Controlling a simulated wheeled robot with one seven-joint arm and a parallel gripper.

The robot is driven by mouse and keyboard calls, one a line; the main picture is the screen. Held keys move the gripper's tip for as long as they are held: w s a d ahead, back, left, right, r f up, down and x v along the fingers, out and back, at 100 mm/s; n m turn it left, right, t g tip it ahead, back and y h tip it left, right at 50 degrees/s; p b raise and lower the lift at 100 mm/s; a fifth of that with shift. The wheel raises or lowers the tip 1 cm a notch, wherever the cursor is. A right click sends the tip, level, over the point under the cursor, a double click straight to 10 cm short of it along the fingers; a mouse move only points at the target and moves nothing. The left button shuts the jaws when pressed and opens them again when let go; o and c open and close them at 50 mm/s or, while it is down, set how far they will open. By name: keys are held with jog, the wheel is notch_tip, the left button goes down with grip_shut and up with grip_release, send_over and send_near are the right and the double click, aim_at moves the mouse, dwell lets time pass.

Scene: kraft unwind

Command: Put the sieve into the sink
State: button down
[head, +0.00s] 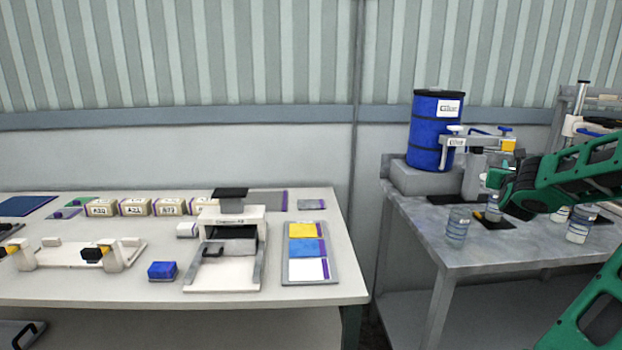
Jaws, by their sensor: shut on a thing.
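My green arm reaches in from the right over the grey metal table (520,247). My gripper (497,186) points left and down, just above the tabletop in the table's middle. It is shut on a small greyish object (493,207), largely hidden by the gripper; I cannot tell for certain that this is the sieve. A dark patch lies beneath it on the table. I cannot make out a sink in this view.
A banded clear cup (457,226) stands just left of my gripper, and another cup (579,224) stands right. A blue drum (435,130) and a clamp-like fixture (478,140) stand behind. A white bench (120,284) with boxes and fixtures fills the left.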

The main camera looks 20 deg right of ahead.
jog(key=w+a+f+n+t+y, duration=0.3)
jog(key=w+a+f+y, duration=0.1)
jog(key=w+a, duration=0.75)
jog(key=w+a+f+n+t+y, duration=0.3)
jog(key=w+a+f, duration=0.2)
jog(key=w+a, duration=0.65)
jog(key=w+a+f+n+y, duration=0.1)
jog(key=w+a+f+y, duration=0.1)
jog(key=a, duration=0.9)
jog(key=w+a+f+n+y, duration=0.2)
jog(key=a+f, duration=0.3)
jog(key=a, duration=0.5)
jog(key=w+a+f+n+t+y, duration=0.1)
jog(key=w+a+f+y, duration=0.2)
jog(key=a, duration=0.8)
jog(key=shift+a+f+n+y, duration=0.3)
jog(key=shift+f+n, duration=0.1)
jog(key=shift+s, duration=0.1)
